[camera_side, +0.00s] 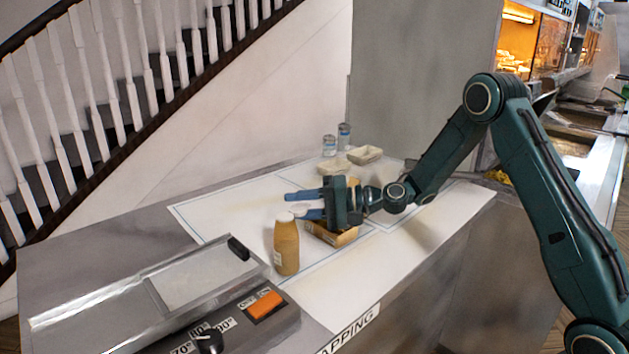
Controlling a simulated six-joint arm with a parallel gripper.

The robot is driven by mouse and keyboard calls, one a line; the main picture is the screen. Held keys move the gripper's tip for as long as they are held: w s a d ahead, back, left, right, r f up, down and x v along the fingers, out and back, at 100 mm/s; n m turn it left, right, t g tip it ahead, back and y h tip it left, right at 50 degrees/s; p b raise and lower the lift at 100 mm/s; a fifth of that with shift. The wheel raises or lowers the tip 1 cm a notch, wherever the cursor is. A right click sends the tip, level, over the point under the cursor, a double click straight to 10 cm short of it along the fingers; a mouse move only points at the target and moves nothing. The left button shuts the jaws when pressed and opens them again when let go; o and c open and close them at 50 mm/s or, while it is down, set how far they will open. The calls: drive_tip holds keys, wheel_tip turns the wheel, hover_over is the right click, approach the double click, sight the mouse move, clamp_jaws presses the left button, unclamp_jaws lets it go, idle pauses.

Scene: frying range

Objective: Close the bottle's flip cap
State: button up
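A tan bottle (286,248) stands upright near the front edge of the white work mat. Its top is pale, with a white cap (284,217); whether the flip lid is up or down is too small to tell. My gripper (298,204) points left, with its blue fingers just above and behind the bottle's top in the picture. The fingers look apart, with a pale patch between them that I cannot identify. I cannot tell whether a finger touches the cap.
A brown box (338,236) lies under my gripper, right of the bottle. Pale trays (365,155) and two cans (329,146) stand at the back. A wrapping machine (195,285) with an orange switch (265,304) fills the front left. The mat (225,215) is clear behind the bottle.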

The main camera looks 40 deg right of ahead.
sight(285, 213)
drive_tip(key=shift+w+a, duration=0.1)
drive_tip(key=shift+c, duration=0.4)
clamp_jaws()
drive_tip(key=shift+r, duration=0.1)
drive_tip(key=n+h, duration=0.1)
drive_tip(key=n+g+h, duration=0.1)
drive_tip(key=r+n+h, duration=0.1)
drive_tip(key=shift+a+r+g, duration=0.1)
drive_tip(key=shift+a+g, duration=0.15)
drive_tip(key=shift+g, duration=0.05)
drive_tip(key=n+h, duration=0.2)
drive_tip(key=h, duration=0.1)
drive_tip(key=a+r+g+h, duration=0.1)
drive_tip(key=shift+n+h, duration=0.3)
drive_tip(key=shift+n, duration=0.1)
drive_tip(key=n+h, duration=0.1)
drive_tip(key=h, duration=0.1)
drive_tip(key=a+n+h, duration=0.1)
drive_tip(key=h, duration=0.1)
drive_tip(key=shift+a+r, duration=0.15)
drive_tip(key=shift+a+n+h, duration=0.25)
drive_tip(key=shift+n+h, duration=0.35)
drive_tip(key=shift+h, duration=0.5)
drive_tip(key=shift+a+n+h, duration=0.25)
drive_tip(key=shift+n+h, duration=0.35)
drive_tip(key=shift+h, duration=0.5)
